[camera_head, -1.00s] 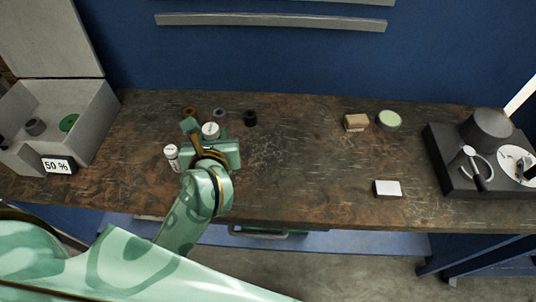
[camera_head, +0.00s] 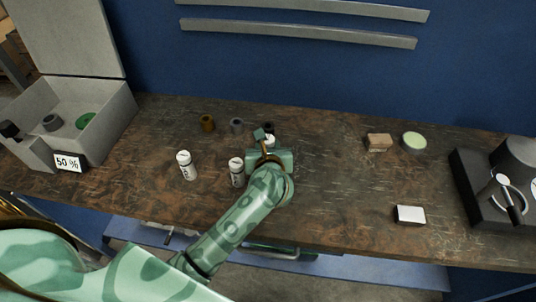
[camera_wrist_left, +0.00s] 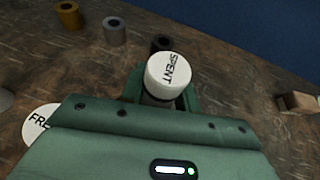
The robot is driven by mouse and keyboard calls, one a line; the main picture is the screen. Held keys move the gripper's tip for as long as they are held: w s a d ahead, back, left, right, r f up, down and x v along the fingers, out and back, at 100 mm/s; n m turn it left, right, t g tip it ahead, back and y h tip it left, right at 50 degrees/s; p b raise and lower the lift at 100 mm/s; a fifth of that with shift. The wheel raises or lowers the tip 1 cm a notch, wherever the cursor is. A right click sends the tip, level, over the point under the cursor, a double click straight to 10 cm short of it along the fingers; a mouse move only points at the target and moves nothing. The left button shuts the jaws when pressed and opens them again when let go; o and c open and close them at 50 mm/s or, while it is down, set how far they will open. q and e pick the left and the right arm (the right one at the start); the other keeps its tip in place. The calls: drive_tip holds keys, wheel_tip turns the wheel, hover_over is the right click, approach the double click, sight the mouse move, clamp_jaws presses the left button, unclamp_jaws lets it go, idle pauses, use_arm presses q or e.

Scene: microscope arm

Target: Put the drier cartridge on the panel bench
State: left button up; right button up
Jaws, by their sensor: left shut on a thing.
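My left gripper (camera_head: 268,147) is shut on a white-capped cartridge (camera_wrist_left: 169,77) marked SPENT, held upright between the fingers over the bench. Its lower part is hidden by the gripper, so I cannot tell whether it touches the wood. A second white cartridge (camera_head: 237,171) stands just left of the gripper; a cap lettered "FRE" (camera_wrist_left: 40,124) shows left in the wrist view. A third white cartridge (camera_head: 187,166) stands farther left. The panel bench (camera_head: 330,190) is the worn brown wooden top. My right gripper is not in view.
Behind the gripper stand brown (camera_head: 207,123), grey (camera_head: 236,125) and black (camera_head: 268,127) rings. An open grey box (camera_head: 105,120) with a 50 % display is left. A wooden block (camera_head: 379,142), green-topped tin (camera_head: 414,141), white box (camera_head: 410,214) and dark tray (camera_head: 470,190) are right.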

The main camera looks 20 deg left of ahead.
use_arm(q)
drive_tip(key=shift+f+b, duration=0.35)
drive_tip(key=shift+f, duration=1.15)
drive_tip(key=shift+f, duration=0.1)
drive_tip(key=o, duration=1)
drive_tip(key=shift+s+d+r, duration=0.15)
drive_tip(key=shift+s+r, duration=0.1)
drive_tip(key=shift+s, duration=0.05)
drive_tip(key=p+v, duration=0.1)
drive_tip(key=v, duration=0.5)
drive_tip(key=shift+s+d+r, duration=0.15)
drive_tip(key=shift+s, duration=0.2)
